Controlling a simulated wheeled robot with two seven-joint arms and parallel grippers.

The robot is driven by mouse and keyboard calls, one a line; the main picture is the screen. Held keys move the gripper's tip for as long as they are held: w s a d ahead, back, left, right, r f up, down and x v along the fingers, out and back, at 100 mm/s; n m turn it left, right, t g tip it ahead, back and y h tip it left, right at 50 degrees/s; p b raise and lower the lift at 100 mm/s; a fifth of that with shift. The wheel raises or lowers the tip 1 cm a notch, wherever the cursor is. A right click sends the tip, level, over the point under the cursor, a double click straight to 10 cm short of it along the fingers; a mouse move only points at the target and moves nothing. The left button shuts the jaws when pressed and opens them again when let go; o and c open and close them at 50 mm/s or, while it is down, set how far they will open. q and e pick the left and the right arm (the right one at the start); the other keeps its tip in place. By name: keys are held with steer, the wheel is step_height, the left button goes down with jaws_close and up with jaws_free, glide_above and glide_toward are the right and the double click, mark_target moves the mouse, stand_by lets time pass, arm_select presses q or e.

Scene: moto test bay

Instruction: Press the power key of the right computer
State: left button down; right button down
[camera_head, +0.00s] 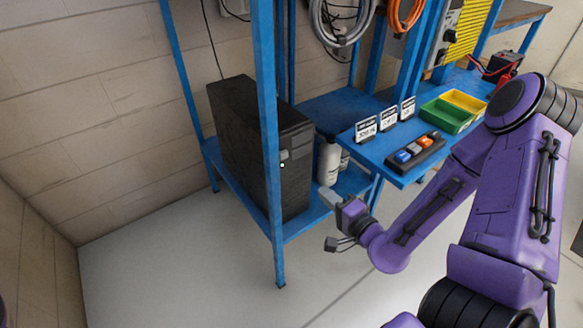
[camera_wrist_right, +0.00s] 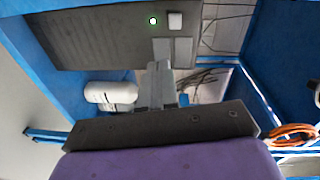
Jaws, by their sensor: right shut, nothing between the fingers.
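A black computer tower (camera_head: 246,140) stands upright on the blue rack's lower shelf, partly hidden by a blue post. In the right wrist view its dark front (camera_wrist_right: 105,38) fills the upper left. That front carries a pale square key (camera_wrist_right: 175,20) beside a lit green light (camera_wrist_right: 153,20). In the head view a small white dot (camera_head: 282,164) and a grey patch show on the tower. My right gripper (camera_head: 329,196) is shut and empty, to the right of the tower and visibly apart from it. Its fingers (camera_wrist_right: 160,72) point towards the tower front. My left gripper is out of view.
White bottles (camera_head: 328,162) stand on the shelf between tower and gripper. A blue post (camera_head: 267,120) rises in front of the tower. Above my gripper, a blue bench holds a button box (camera_head: 414,153), label cards and green and yellow bins (camera_head: 447,114). The floor in front is clear.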

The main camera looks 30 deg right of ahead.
steer(key=shift+a+r+m+t+y, duration=0.3)
steer(key=shift+a+r+m+t, duration=0.2)
steer(key=shift+r, duration=0.35)
steer(key=shift+w+f, duration=0.1)
steer(key=b, duration=0.3)
glide_toward(285, 156)
steer(key=w, duration=0.7)
steer(key=shift+a, duration=0.25)
